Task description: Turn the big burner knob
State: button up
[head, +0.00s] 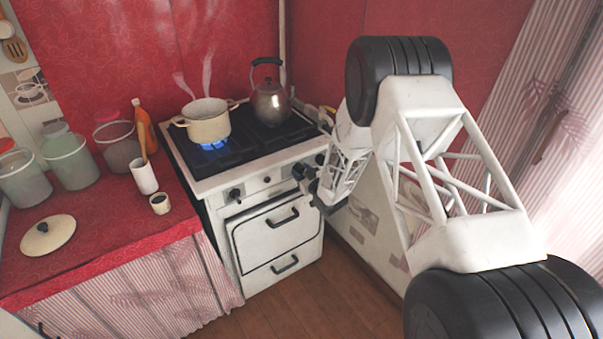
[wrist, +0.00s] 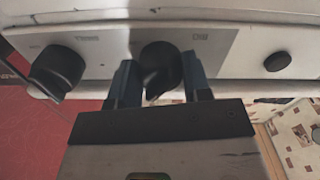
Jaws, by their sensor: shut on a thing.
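The white stove's front panel (wrist: 110,42) carries several black knobs. In the wrist view, the big burner knob (wrist: 160,68) sits between my two fingers, with a pointed grip part facing down toward my gripper (wrist: 160,82). My fingers are shut on it from both sides. In the head view, my gripper (head: 309,180) is at the right part of the stove's front panel and hides the knob it holds. Another black knob (wrist: 57,70) is to the left and a smaller round one (wrist: 277,61) to the right.
A cream pot (head: 208,122) steams over a lit blue flame, and a kettle (head: 270,100) stands at the back right of the hob. The oven door (head: 280,228) is below the panel. The red counter (head: 110,225) at left holds jars and a white cup (head: 145,177).

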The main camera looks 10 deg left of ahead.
jog(key=n, duration=0.7)
dwell(0.5)
jog(key=o, duration=0.9)
jog(key=shift+w+r, duration=0.1)
